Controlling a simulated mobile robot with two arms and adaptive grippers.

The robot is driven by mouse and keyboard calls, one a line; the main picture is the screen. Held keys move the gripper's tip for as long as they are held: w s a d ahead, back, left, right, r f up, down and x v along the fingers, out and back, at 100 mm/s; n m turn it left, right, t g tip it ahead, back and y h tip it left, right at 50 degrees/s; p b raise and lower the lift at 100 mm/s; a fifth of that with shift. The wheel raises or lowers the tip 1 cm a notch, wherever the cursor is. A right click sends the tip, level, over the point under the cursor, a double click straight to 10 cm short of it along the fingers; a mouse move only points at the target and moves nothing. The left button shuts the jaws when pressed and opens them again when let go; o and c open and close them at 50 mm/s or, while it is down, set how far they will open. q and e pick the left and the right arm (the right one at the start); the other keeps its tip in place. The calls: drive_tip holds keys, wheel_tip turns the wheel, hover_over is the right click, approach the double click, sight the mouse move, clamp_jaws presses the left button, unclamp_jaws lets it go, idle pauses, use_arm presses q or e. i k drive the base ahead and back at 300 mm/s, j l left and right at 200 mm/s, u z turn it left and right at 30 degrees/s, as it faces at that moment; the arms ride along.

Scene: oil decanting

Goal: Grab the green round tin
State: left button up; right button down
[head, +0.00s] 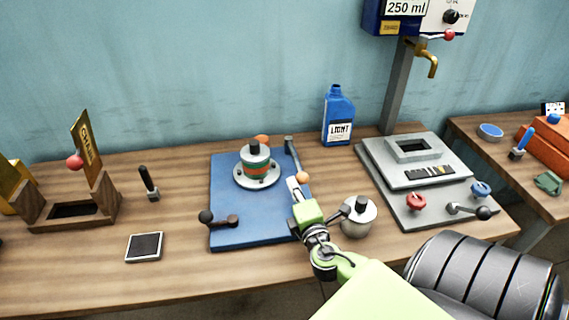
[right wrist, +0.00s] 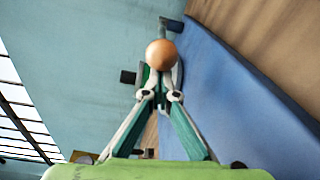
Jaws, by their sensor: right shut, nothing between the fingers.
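No plain green round tin is clear to me in the head view. A round grey piece with green and red bands (head: 257,167) and a dark knob stands on the blue board (head: 228,222). My right gripper (head: 293,186) is shut and empty at the board's right side. Its tips are beside the orange ball (head: 302,178) of a lever. In the right wrist view the ball (right wrist: 162,54) shows at the fingertips (right wrist: 161,85); I cannot tell if they touch. My left gripper is not in view.
A metal pot (head: 358,220) stands right of my right gripper. A blue bottle (head: 338,116) stands behind. A grey scale-like plate (head: 415,173) with knobs is to the right. A dark-faced square (head: 145,247) and a wooden stand (head: 72,211) are left. The table's front left is mostly bare.

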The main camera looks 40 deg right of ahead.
sight(255, 155)
drive_tip(key=k+j, duration=0.65)
drive_tip(key=k, duration=0.15)
